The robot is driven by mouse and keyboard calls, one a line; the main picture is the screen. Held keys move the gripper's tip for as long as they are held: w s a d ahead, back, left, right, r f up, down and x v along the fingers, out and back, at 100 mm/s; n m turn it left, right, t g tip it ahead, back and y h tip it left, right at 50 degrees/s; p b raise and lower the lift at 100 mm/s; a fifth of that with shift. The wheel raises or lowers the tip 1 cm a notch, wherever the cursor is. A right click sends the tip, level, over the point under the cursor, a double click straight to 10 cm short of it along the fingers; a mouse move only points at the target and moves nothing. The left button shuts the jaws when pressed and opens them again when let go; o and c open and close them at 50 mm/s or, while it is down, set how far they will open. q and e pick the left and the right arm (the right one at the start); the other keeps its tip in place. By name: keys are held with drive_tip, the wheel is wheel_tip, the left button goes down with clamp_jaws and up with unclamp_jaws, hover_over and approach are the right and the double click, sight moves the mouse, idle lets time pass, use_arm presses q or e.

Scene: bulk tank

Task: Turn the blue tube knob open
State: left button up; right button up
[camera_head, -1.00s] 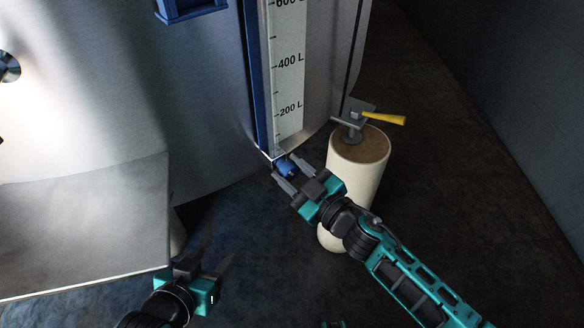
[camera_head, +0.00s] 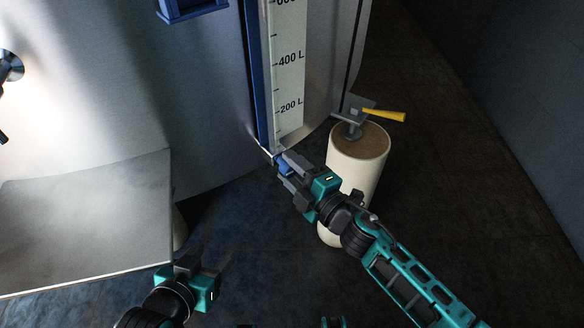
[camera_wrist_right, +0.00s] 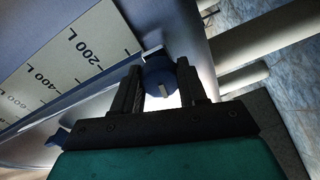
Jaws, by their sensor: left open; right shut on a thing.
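The blue tube knob (camera_head: 284,165) sits at the foot of the blue tube (camera_head: 259,90) beside the litre scale on the tank. My right gripper (camera_head: 284,168) is at the knob and partly hides it in the head view. In the right wrist view the round blue knob (camera_wrist_right: 158,76), with a pale raised bar on its face, lies between the two fingers of my right gripper (camera_wrist_right: 160,85), which is shut on it. My left gripper (camera_head: 205,270) is open and empty at the lower left, near the corner of the metal shelf.
A cream cylinder (camera_head: 357,160) with a yellow-handled valve (camera_head: 382,114) on top stands just right of my right gripper. A flat metal shelf (camera_head: 85,220) juts out at the left. The steel tank (camera_head: 190,90) fills the back. Dark floor at right is open.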

drive_tip(key=shift+n, duration=0.6)
drive_tip(key=o, duration=1)
drive_tip(key=shift+o, duration=0.2)
drive_tip(key=shift+s, duration=0.1)
drive_tip(key=p+v, duration=0.1)
drive_tip(key=v, duration=1.1)
drive_tip(key=shift+s+d, duration=0.3)
